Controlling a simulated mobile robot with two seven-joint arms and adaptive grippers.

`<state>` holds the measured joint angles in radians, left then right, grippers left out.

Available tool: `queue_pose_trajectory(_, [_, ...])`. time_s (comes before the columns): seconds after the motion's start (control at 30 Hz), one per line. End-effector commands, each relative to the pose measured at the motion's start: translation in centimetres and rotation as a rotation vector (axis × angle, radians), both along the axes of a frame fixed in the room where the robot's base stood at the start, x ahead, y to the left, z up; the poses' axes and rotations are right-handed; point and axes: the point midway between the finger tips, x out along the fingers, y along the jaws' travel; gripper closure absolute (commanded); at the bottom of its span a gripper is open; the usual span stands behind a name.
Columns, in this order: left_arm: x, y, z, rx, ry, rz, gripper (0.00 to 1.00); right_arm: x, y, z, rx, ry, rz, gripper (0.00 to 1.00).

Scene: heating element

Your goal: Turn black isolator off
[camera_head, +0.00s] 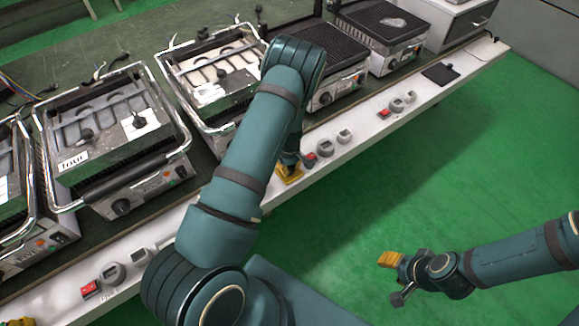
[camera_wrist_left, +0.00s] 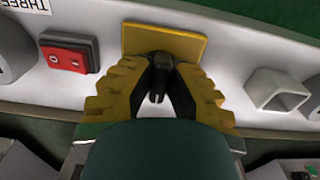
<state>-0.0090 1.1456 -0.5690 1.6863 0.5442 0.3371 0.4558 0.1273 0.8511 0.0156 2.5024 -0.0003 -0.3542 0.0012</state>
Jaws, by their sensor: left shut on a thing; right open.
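The black isolator (camera_wrist_left: 158,74) is a dark knob in front of a square yellow plate (camera_wrist_left: 165,38) on the white bench front, seen in the left wrist view. My left gripper (camera_wrist_left: 157,92) has its ridged yellow fingers on both sides of the knob and is shut on it. The fingers hide part of the knob, so its exact angle is hard to tell. In the head view my left gripper (camera_head: 290,172) is at the bench front, with its arm covering part of the scene. My right gripper (camera_head: 392,260) is open and empty over the green floor, away from the bench.
A red switch (camera_wrist_left: 68,55) is left of the yellow plate and a grey square socket (camera_wrist_left: 277,92) is to its right. Several grills, such as one with a chrome handle (camera_head: 100,135), stand on the bench. The green floor (camera_head: 450,180) at right is clear.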

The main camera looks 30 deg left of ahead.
Motion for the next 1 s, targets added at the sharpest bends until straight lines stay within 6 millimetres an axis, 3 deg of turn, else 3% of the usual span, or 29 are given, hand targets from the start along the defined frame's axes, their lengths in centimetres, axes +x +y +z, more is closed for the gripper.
queue_pose_trajectory(0.17, [-0.2, -0.1, -0.2, -0.003, 0.006, 0.0, 1.0, 0.0, 0.0, 0.0, 0.0, 0.0, 0.0, 0.53])
queue_pose_trajectory(0.2, [-0.2, -0.1, -0.2, -0.003, 0.006, 0.0, 0.8, 0.0, 0.0, 0.0, 0.0, 0.0, 0.0, 0.53])
queue_pose_trajectory(0.27, [-0.2, -0.1, -0.2, -0.003, 0.004, 0.0, 0.58, 0.0, 0.0, 0.0, 0.0, 0.0, 0.0, 0.53])
queue_pose_trajectory(0.3, [-0.2, -0.1, -0.1, -0.003, 0.004, 0.0, 0.54, 0.0, 0.0, 0.0, 0.0, 0.0, 0.0, 0.53])
queue_pose_trajectory(0.67, [0.0, 0.0, 0.3, 0.0, 0.0, -0.001, 0.54, 0.0, 0.0, 0.0, 0.0, 0.0, 0.0, 0.53])
queue_pose_trajectory(0.77, [0.1, 0.0, 1.5, 0.001, -0.001, -0.002, 0.54, 0.0, 0.0, 0.0, 0.0, 0.0, 0.0, 0.53])
queue_pose_trajectory(1.0, [0.1, -0.1, 6.2, -0.001, -0.003, -0.002, 0.54, 0.0, 0.0, 0.0, 0.0, 0.0, 0.0, 0.53])
